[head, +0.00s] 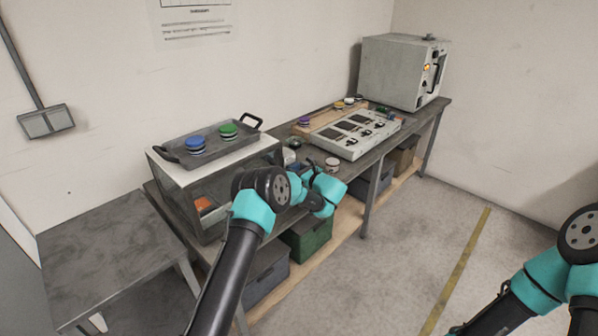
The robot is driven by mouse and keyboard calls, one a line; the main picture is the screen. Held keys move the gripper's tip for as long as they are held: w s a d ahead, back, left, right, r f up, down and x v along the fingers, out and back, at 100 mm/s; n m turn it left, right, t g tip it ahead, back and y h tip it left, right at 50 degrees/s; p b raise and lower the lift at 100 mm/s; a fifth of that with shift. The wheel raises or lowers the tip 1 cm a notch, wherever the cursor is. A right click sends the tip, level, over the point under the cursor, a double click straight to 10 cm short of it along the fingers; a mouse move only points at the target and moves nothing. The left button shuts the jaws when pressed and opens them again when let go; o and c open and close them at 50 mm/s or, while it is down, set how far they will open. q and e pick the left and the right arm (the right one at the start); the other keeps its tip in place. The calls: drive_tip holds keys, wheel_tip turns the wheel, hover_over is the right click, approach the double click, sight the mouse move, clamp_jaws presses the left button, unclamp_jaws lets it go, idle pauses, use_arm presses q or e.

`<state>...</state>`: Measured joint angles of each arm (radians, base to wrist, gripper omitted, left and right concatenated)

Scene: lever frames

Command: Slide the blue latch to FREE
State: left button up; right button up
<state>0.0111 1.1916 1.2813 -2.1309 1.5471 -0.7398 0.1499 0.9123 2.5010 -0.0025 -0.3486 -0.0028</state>
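A pale grey panel (351,134) lies on the long bench, with several dark recessed slots and small dark handles on its face. I cannot make out which part is the blue latch, or where it stands relative to FREE; the parts are too small to tell. My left gripper (313,171) is at the end of the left arm, in front of the bench's near edge and short of the panel. It is mostly hidden by my own wrist, so its fingers do not show clearly. My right arm shows at the lower right, but its gripper is outside the picture.
A dark tray (212,143) with blue discs (195,146) and green discs (228,131) sits on a raised stand at the left. A grey box-shaped machine (398,72) stands at the bench's far end. Bins (309,238) fill the shelf below.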

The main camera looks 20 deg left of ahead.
use_arm(q)
drive_tip(key=o, duration=0.5)
drive_tip(key=shift+w+d, duration=0.1)
drive_tip(key=shift+c, duration=0.2)
drive_tip(key=shift+d, duration=0.1)
drive_tip(key=v, duration=1.7)
drive_tip(key=shift+d, duration=0.1)
